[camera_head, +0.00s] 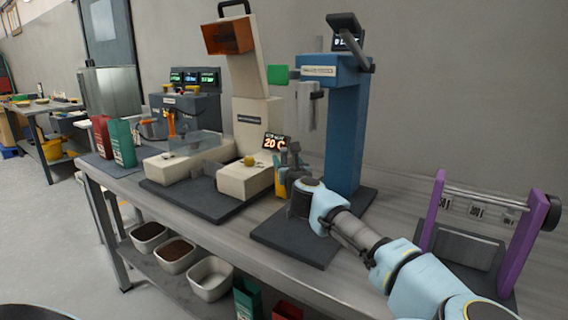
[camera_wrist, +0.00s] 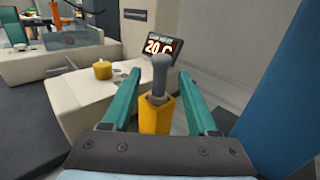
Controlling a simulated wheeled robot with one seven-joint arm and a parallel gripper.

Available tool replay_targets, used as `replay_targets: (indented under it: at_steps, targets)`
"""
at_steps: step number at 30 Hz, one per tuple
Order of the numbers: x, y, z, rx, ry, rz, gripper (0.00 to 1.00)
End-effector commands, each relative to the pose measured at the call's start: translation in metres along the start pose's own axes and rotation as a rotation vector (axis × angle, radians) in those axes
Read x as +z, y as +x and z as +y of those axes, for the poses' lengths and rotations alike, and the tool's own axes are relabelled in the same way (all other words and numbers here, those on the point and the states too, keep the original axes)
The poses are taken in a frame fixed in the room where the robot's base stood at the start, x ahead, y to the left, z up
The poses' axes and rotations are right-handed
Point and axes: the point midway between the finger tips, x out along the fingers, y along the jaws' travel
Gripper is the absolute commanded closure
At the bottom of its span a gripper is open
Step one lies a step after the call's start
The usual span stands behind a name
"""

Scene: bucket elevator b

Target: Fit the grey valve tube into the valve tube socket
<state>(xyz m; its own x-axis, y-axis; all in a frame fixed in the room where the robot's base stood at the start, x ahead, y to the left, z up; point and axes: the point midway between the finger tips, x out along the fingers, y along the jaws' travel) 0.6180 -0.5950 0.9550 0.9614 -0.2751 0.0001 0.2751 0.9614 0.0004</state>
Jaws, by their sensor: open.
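A grey tube with a rounded top (camera_wrist: 159,72), which looks like the valve tube, stands upright in a yellow-orange holder (camera_wrist: 157,117) in the wrist view. My gripper (camera_wrist: 160,78) has its two teal fingers apart, one on each side of the tube and holder. I cannot tell whether either finger touches them. In the head view my gripper (camera_head: 290,160) is at the yellow-orange holder (camera_head: 280,185), between the cream machine (camera_head: 245,178) and the blue machine (camera_head: 345,130). The valve tube socket cannot be made out with certainty in either view.
The blue column stands close on the right in the wrist view (camera_wrist: 285,85). A "20 C" display (camera_wrist: 163,46) and a yellow knob (camera_wrist: 102,69) are close ahead on the cream machine. A purple-framed stand (camera_head: 475,235) is at the bench's right. Bare bench (camera_head: 405,195) lies between.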

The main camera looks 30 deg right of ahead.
Motion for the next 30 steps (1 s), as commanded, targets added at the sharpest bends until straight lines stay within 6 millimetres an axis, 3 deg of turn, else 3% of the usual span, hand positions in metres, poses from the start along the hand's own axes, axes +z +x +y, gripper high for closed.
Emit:
replay_targets:
  at_steps: [6,14,30]
  targets:
    - [0.0,0.027,0.0,0.001,0.0,0.0,0.41]
    - [-0.001,0.029,0.0,0.0,0.0,0.0,0.41]
    - [-0.001,0.029,0.0,0.001,0.0,0.0,1.0]
